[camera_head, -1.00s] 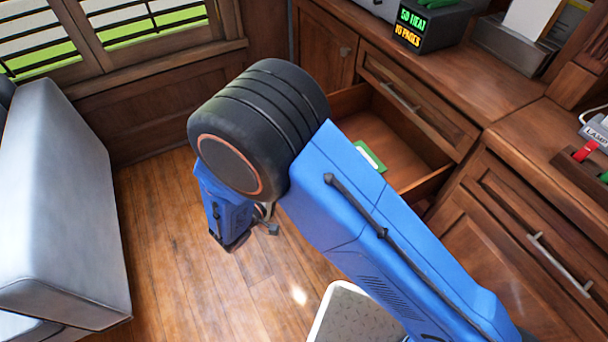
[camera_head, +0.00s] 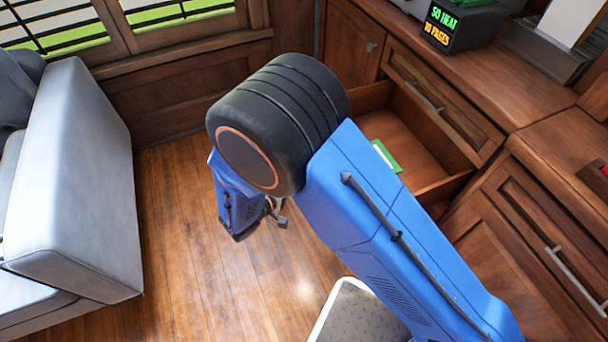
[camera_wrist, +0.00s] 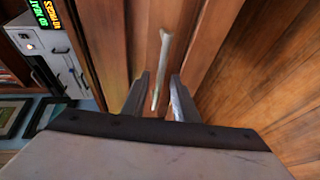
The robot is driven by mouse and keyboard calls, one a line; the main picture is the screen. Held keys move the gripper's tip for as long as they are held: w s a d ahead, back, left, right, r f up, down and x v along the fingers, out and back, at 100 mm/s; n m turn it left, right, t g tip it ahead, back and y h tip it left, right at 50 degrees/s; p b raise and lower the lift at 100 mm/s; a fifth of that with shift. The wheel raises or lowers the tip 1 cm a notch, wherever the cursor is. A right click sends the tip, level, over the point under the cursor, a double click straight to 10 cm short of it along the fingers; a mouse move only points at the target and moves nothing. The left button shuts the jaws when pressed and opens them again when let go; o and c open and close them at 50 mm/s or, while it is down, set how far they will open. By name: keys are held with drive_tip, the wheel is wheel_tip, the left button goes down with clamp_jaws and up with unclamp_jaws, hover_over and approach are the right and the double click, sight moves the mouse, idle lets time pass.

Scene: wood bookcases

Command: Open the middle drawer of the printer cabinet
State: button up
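The printer cabinet's middle drawer (camera_head: 432,146) is pulled out below a closed top drawer (camera_head: 432,96). Its inside shows, with a green-and-white item (camera_head: 386,156) in it; my arm hides its front in the head view. In the wrist view a pale bar handle (camera_wrist: 165,62) on a wooden front runs between the two fingers of my gripper (camera_wrist: 160,95). The fingers stand apart with some gap beside the bar, so the gripper looks open around it. In the head view only a small part of the gripper (camera_head: 276,214) shows beyond my blue arm.
A display box (camera_head: 452,27) stands on the cabinet top. A second wooden unit with a bar handle (camera_head: 575,280) is at the right. A grey sofa (camera_head: 85,190) is at the left. Wooden floor (camera_head: 180,240) between sofa and cabinet is clear.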

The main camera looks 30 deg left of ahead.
drive_tip(key=v, duration=1.7)
drive_tip(key=shift+s, duration=0.2)
drive_tip(key=shift+a, duration=0.1)
